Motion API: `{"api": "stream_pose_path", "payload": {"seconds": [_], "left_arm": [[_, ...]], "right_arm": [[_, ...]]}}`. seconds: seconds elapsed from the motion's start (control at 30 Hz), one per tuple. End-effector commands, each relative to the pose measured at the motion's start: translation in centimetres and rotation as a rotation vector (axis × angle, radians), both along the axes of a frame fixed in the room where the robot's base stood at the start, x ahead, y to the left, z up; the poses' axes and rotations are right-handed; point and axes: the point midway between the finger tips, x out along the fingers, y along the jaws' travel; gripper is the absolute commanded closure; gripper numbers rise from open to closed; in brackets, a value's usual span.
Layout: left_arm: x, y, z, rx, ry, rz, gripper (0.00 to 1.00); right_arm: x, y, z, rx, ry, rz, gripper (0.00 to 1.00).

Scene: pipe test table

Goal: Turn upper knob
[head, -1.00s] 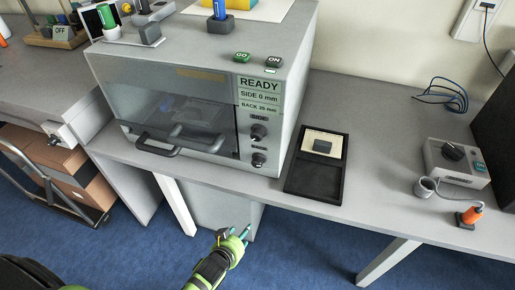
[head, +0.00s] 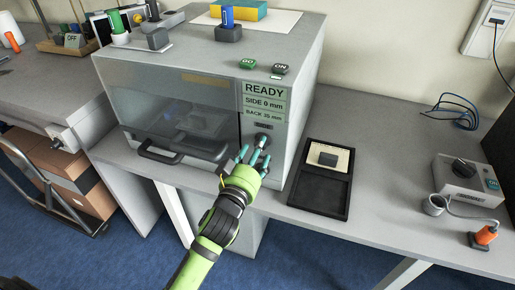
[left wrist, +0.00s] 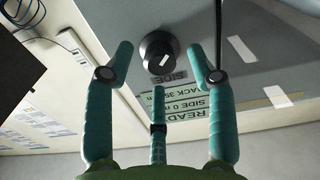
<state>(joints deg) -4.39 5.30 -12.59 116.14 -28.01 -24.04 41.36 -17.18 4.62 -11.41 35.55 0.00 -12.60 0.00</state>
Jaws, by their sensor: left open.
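The upper knob (head: 263,139) is a dark round knob on the front panel of the grey machine (head: 215,55), under the READY sign (head: 264,100). In the left wrist view the knob (left wrist: 158,52) is black with a white mark, next to the SIDE label. My left gripper (head: 253,155), with teal fingers, is open and empty in front of the panel, just below the upper knob. In the left wrist view its fingers (left wrist: 165,65) spread around the knob's position without visibly touching it. The lower knob is hidden behind the gripper. My right gripper is not in view.
The machine's door handle (head: 160,153) sticks out left of my gripper. A black tray (head: 315,196) with a small grey block lies to the right on the table.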

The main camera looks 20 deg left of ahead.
Motion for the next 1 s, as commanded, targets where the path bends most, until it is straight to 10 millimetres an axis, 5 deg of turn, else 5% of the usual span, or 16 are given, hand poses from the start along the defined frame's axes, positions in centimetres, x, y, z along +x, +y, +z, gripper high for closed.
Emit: {"api": "stream_pose_path", "payload": {"seconds": [0.37, 0.53, 1.0], "left_arm": [[0.96, -0.05, -0.06, 0.0, 0.001, 0.0, 0.44], [0.94, -0.05, -0.06, 0.0, 0.001, 0.0, 1.0], [0.94, -0.06, -0.02, 0.063, 0.001, -0.001, 1.0]], "right_arm": [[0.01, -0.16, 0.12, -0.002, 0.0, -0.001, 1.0], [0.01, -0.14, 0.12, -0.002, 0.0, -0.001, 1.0], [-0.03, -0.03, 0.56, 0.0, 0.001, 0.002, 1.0]]}}
